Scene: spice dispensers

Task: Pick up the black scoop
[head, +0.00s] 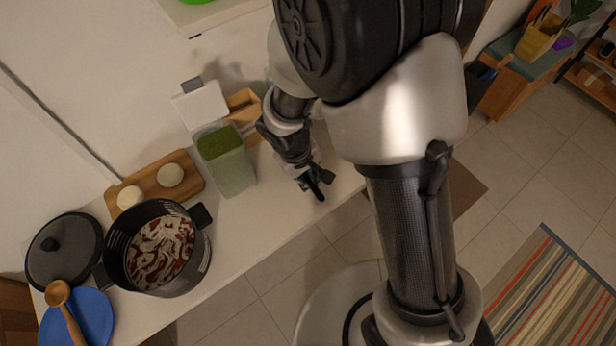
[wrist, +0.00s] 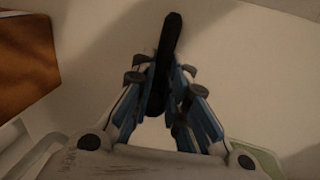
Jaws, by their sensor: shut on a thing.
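My gripper (head: 305,178) is over the right end of the white counter, close to its front edge. In the wrist view my gripper (wrist: 165,85) has its blue-padded fingers closed on the black scoop (wrist: 169,35). The scoop's dark, narrow end sticks out beyond the fingertips. In the head view a small dark part of the scoop (head: 317,190) shows at the fingertips. I cannot tell how far it is from the counter. The rest of the scoop is hidden by the fingers.
A tall clear container with green contents (head: 227,165) stands left of my gripper, with a wooden box (head: 243,104) behind. A black pot (head: 183,275), a lid (head: 62,250), a blue plate (head: 92,312) and a wooden board (head: 190,187) are farther left. The counter's front edge is close.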

